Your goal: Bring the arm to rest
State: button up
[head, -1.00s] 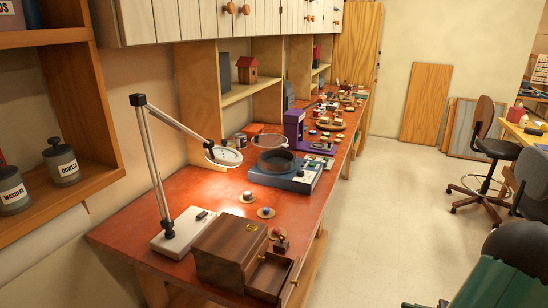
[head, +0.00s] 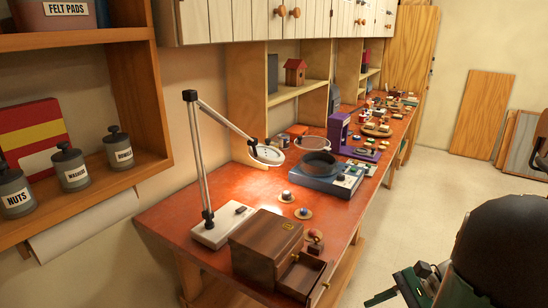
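Parts of my own arm fill the lower right corner of the head view: a large black rounded link and a green part with a dark prong beside it. They are in front of the floor, to the right of the workbench (head: 190,248). My gripper's fingertips cannot be clearly made out, so neither its opening nor anything held in it can be told. The arm parts appear apart from the things on the bench.
The bench carries a wooden box with an open drawer (head: 303,276), a desk lamp (head: 222,232), a blue appliance (head: 328,182) and a purple device (head: 340,132). A shelf (head: 95,205) with jars stands at left. Open floor (head: 400,225) lies right of the bench.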

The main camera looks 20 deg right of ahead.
jog(key=a+r+n+h, duration=0.3)
jog(key=a+n, duration=0.3)
jog(key=a, duration=0.1)
jog(key=w+a+r+n+t+h, duration=0.1)
jog(key=a+r+n+h, duration=0.3)
jog(key=a+n, duration=0.2)
jog(key=a+r+n+h, duration=0.4)
jog(key=a+n, duration=0.2)
jog(key=a, duration=0.2)
jog(key=shift+w+t, duration=0.2)
jog(key=shift+t, duration=0.2)
jog(key=shift+d, duration=0.1)
